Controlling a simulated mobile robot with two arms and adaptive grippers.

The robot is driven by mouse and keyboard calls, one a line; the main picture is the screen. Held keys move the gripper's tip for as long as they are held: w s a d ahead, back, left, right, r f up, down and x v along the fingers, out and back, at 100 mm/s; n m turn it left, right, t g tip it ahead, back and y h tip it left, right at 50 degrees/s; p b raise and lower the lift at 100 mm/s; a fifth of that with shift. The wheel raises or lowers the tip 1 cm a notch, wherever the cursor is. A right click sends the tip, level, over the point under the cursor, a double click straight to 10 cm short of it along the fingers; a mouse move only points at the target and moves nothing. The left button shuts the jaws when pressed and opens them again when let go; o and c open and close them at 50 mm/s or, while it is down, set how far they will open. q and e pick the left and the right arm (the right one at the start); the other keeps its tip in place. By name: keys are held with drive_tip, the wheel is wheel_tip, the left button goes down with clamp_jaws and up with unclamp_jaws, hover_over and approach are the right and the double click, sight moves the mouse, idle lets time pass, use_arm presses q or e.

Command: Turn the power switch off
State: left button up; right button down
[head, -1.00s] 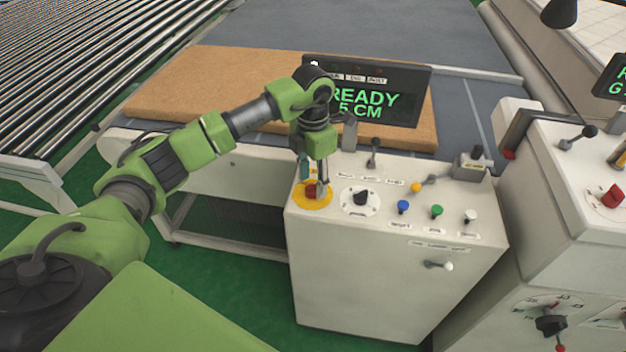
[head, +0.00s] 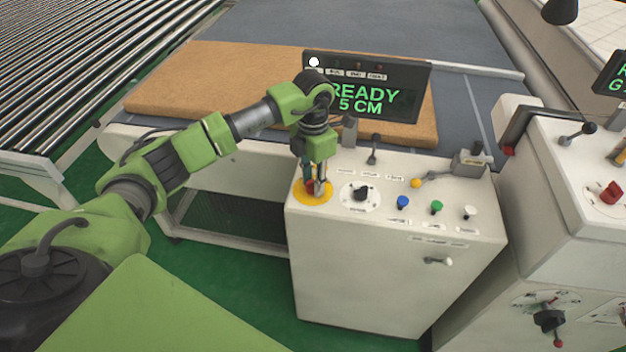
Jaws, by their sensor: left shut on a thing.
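The red power switch (head: 311,187) sits on a round yellow plate (head: 312,199) at the left of the white control box's top. My left gripper (head: 316,188) points down over it and is shut on the red switch, with its fingers hiding most of it. The display (head: 366,88) behind the box reads "READY 5 CM" in green. My right gripper is not in view.
A black knob (head: 361,193) on a white dial stands just right of the switch. Blue (head: 403,202), green (head: 437,207) and white (head: 470,212) buttons follow. A brown mattress (head: 215,85) lies behind, and a second control box (head: 585,170) stands at the right.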

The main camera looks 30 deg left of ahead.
use_arm(q)
drive_tip(key=n+b, duration=0.1)
drive_tip(key=n, duration=0.3)
drive_tip(key=n+b, duration=0.1)
drive_tip(key=n, duration=0.3)
drive_tip(key=shift+n, duration=0.3)
drive_tip(key=n, duration=0.4)
drive_tip(key=shift+n, duration=0.3)
drive_tip(key=shift+w+n, duration=0.1)
drive_tip(key=shift+n, duration=2.2)
drive_tip(key=shift+a, duration=0.1)
drive_tip(key=o, duration=1.1)
drive_tip(key=shift+r, duration=0.1)
